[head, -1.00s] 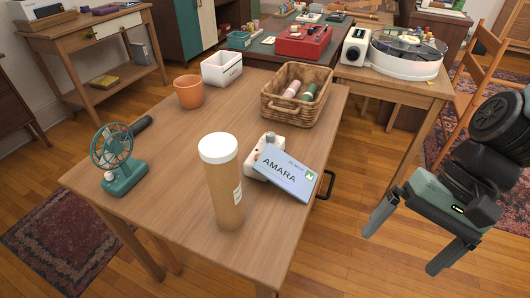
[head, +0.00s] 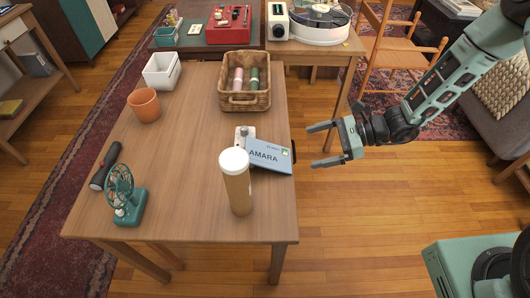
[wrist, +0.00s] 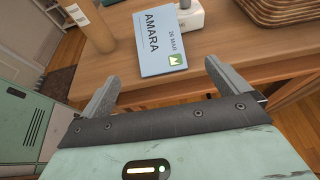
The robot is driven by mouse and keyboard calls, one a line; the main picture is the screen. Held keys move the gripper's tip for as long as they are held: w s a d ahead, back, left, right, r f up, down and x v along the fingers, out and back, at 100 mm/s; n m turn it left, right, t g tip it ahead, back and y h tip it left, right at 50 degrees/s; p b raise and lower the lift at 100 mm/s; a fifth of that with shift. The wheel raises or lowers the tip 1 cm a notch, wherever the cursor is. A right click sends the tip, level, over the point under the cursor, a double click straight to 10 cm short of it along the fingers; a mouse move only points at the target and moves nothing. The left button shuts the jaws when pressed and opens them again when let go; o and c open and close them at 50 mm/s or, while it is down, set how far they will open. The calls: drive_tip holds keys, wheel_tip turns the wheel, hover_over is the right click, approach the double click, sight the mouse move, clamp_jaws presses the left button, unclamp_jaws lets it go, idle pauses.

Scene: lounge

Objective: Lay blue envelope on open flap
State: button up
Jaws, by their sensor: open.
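The blue envelope (head: 270,167), printed AMARA, lies tilted against a white block-like device (head: 240,133) near the right edge of the wooden table. It overhangs or nearly reaches that edge. In the wrist view the envelope (wrist: 176,62) is ahead of my fingers, with its near edge just beyond them. My gripper (head: 312,146) is open and empty, just right of the envelope and apart from it, with its fingers pointing left. The fingers also show in the wrist view (wrist: 163,88). I cannot make out an open flap in these frames.
A tall tan bottle with a white lid (head: 237,185) stands close to the envelope's left side. A wicker basket (head: 244,102), terracotta pot (head: 145,105), white box (head: 162,72) and green fan (head: 125,195) stand on the table.

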approach(271, 155)
drive_tip(key=x, duration=0.5)
drive_tip(key=shift+f+p, duration=0.4)
drive_tip(key=x, duration=0.3)
drive_tip(key=p+x, duration=0.1)
drive_tip(key=shift+a+r, duration=0.15)
drive_tip(key=shift+a, duration=0.3)
drive_tip(key=shift+w+a, duration=0.1)
drive_tip(key=shift+a, duration=0.25)
